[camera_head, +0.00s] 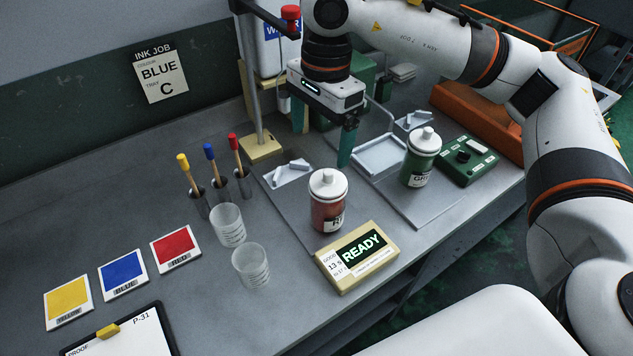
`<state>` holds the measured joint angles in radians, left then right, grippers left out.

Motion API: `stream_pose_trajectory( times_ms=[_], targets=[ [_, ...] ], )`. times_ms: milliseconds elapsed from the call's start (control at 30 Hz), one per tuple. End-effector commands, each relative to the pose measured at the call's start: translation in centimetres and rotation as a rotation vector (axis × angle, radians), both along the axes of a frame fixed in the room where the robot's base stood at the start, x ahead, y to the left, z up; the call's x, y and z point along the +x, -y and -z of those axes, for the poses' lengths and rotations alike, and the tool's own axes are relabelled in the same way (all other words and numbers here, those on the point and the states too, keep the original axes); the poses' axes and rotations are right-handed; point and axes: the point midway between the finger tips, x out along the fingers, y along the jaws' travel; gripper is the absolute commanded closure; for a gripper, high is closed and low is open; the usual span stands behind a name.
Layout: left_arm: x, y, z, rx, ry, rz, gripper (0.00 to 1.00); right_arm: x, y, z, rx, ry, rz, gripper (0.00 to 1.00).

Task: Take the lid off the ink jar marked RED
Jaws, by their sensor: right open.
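The red ink jar (325,214) stands upright on the bench near the middle of the view. Its label is turned partly away and only its first letters show. A white lid (328,183) with a knob sits on top of it. My right gripper (322,147) comes down from above, behind the red jar in the picture. Its teal fingers are apart with nothing between them, and they do not touch the lid. My left gripper is out of view.
A green jar (421,166) with a white lid stands to the right. The READY box (357,257) sits in front of the red jar. Clear cups (250,265) and brushes in holders (215,182) stand left. A metal post (253,95) rises behind.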

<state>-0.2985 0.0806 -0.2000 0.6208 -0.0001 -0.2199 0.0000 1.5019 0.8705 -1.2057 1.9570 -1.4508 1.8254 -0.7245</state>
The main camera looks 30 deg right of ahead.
Motion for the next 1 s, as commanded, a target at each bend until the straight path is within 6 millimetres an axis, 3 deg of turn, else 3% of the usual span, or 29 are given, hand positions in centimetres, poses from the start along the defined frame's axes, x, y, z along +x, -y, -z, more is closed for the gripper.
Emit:
stream_pose_trajectory(
  times_ms=[67, 167, 400, 733, 1000],
  targets=[
    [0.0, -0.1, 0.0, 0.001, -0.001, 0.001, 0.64, 0.1, 1.4, -0.8, -0.048, 0.011, -0.007, 0.09],
    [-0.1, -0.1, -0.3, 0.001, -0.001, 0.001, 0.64, 0.2, 2.0, -0.4, -0.07, 0.011, -0.014, 0.09],
    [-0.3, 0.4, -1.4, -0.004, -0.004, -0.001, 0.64, 0.1, 1.9, 3.7, -0.067, 0.008, -0.014, 0.09],
    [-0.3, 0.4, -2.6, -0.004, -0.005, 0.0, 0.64, 0.5, 2.0, 6.6, -0.065, 0.01, -0.014, 0.09],
    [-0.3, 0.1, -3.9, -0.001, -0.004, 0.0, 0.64, 1.0, 2.1, 10.4, -0.065, 0.009, -0.013, 0.09]
  ],
)
